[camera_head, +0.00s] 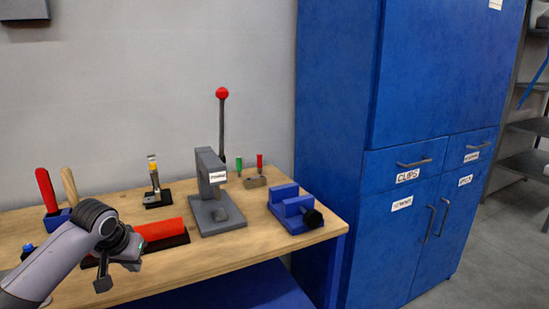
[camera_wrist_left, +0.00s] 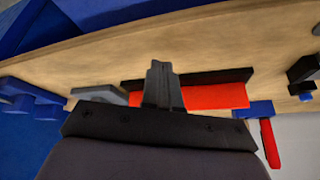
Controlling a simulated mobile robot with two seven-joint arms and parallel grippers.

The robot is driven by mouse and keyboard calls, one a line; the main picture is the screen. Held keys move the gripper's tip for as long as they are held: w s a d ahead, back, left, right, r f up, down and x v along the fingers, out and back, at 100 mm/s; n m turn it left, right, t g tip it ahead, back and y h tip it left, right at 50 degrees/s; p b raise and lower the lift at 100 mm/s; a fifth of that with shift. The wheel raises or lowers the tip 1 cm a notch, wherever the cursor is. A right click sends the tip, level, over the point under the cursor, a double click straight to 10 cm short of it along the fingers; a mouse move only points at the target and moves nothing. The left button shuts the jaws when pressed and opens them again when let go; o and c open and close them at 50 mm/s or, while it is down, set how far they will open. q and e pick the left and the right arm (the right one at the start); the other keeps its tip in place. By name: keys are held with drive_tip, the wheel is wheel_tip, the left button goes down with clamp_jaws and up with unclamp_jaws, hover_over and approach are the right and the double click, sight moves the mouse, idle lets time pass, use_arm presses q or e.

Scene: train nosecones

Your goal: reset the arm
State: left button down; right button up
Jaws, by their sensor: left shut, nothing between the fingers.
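My left arm comes in from the lower left in the head view. My left gripper (camera_head: 120,274) is over the front left part of the workbench and looks empty. In the left wrist view the fingers of my left gripper (camera_wrist_left: 160,72) are together with nothing between them. They point toward the wooden bench top, and a red block on a black base (camera_wrist_left: 215,95) shows behind them. The same red block (camera_head: 160,230) lies just right of the gripper in the head view, partly hidden by it. My right gripper is in neither view.
On the workbench (camera_head: 245,248) stand a grey press (camera_head: 210,190) with a red-knobbed lever, a blue vise (camera_head: 290,210), a small tool stand (camera_head: 155,190) and a blue holder (camera_head: 55,218) with handles. A blue cabinet (camera_head: 340,120) stands right of the bench.

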use_arm(q)
drive_tip(key=s+d+f+m+t+h, duration=0.1)
drive_tip(key=s+d+f+h, duration=0.1)
drive_tip(key=s+d+f, duration=0.6)
drive_tip(key=s+d+f+m+t+h, duration=0.15)
drive_tip(key=s+d+f, duration=0.3)
drive_tip(key=f, duration=0.65)
drive_tip(key=s+d+f+t, duration=0.2)
drive_tip(key=s+t, duration=0.1)
drive_tip(key=s, duration=1.4)
drive_tip(key=shift+d+f, duration=0.15)
drive_tip(key=shift+f, duration=0.15)
